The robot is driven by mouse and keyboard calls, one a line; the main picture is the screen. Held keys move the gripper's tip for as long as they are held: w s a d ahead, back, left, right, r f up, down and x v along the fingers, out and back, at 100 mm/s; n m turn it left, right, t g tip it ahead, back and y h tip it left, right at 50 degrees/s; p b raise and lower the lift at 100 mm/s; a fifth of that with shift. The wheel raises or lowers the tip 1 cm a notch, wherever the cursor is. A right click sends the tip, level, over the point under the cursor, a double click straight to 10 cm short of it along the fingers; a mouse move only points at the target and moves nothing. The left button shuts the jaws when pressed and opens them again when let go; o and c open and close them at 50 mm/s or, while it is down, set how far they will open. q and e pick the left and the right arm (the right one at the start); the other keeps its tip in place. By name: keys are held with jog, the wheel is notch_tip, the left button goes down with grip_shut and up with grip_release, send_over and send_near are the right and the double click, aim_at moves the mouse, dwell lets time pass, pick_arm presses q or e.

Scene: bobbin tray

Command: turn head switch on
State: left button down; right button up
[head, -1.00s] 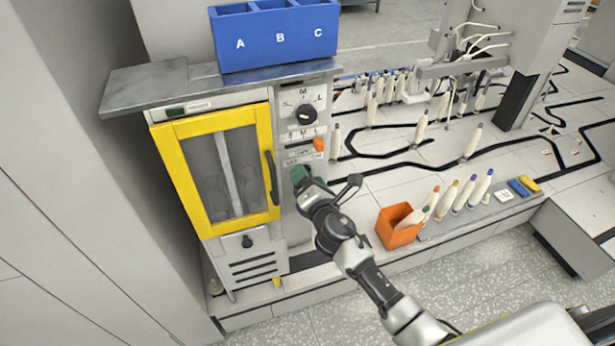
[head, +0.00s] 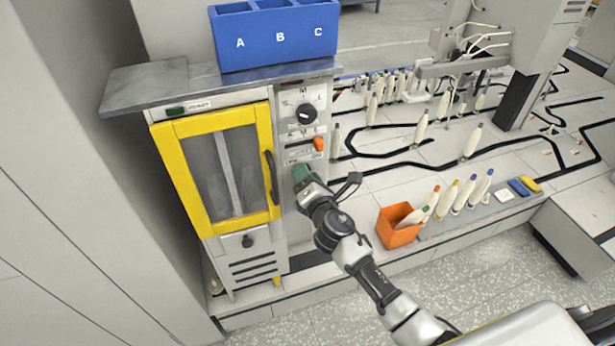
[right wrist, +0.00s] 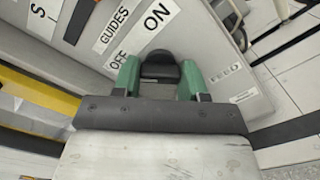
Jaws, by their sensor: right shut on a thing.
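The head switch is a black knob (right wrist: 160,68) on the grey control panel, below a label reading GUIDES and the words OFF and ON. My right gripper (right wrist: 160,78) has its green fingers on either side of the knob and is shut on it. In the head view the right gripper (head: 302,174) reaches the lower part of the panel (head: 309,94), beside the yellow-framed door, and hides the knob. Which word the knob points at cannot be told. My left gripper is not in view.
Above on the panel are a black dial (head: 306,113) and an orange slider (head: 319,143). The yellow door (head: 180,185) with its dark handle is close on the left. An orange bin (head: 395,236) and several bobbins stand to the right.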

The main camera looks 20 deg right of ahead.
jog(key=shift+m, duration=7.7)
jog(key=o, duration=0.9)
jog(key=s, duration=1.1)
jog(key=shift+d, duration=0.2)
jog(key=shift+w, duration=0.1)
